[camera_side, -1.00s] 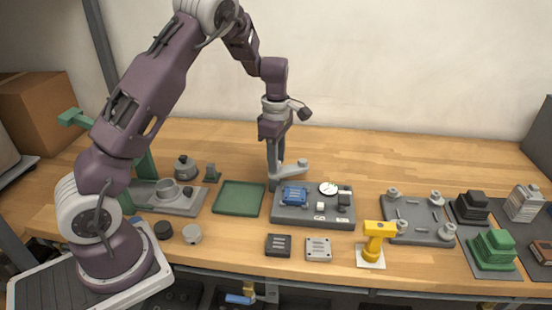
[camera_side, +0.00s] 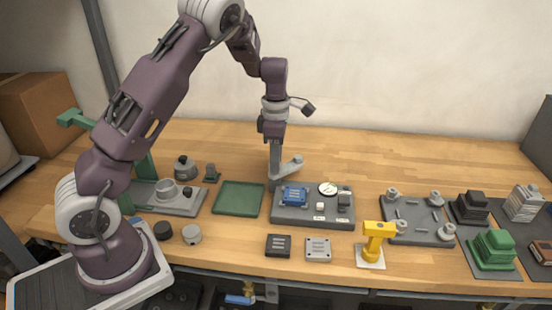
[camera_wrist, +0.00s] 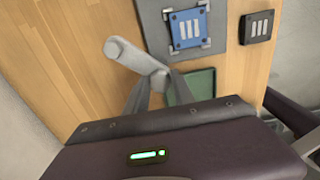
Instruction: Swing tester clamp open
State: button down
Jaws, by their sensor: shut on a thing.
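The tester (camera_side: 312,216) is a dark grey base with a blue block (camera_side: 294,196) in a nest, a round white gauge (camera_side: 328,188) and small blocks. The tester clamp is a light grey arm (camera_side: 289,166) at the tester's back left corner, with a round end pointing right and back, away from the blue block. In the wrist view the clamp arm (camera_wrist: 132,58) runs to the upper left, clear of the blue block (camera_wrist: 188,28). My gripper (camera_side: 275,180) points down at the clamp's pivot end, its fingers (camera_wrist: 157,88) shut on the clamp.
A green tray (camera_side: 239,198) lies left of the tester. A black block (camera_side: 278,245) and a grey block (camera_side: 318,248) lie in front. A yellow tool (camera_side: 374,241) stands front right, beside a grey plate with posts (camera_side: 418,232). Behind the tester the bench is clear.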

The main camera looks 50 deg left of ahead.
jog(key=shift+r, duration=0.1)
jog(key=c, duration=1.1)
grip_release()
jog(key=shift+o, duration=0.2)
notch_tip(320, 180, up, 7)
jog(key=shift+d+r, duration=0.1)
jog(key=s+d+r+m+t+h, duration=0.2)
jog(key=s+d+r+m+t, duration=0.1)
jog(key=s+d+r+m, duration=0.85)
jog(key=s+d+m+t+y, duration=0.2)
jog(key=s+m, duration=1.3)
jog(key=s, duration=0.1)
jog(key=shift+d+f+m+t, duration=0.15)
jog(key=shift+d+m+t, duration=0.15)
jog(key=shift+m, duration=0.05)
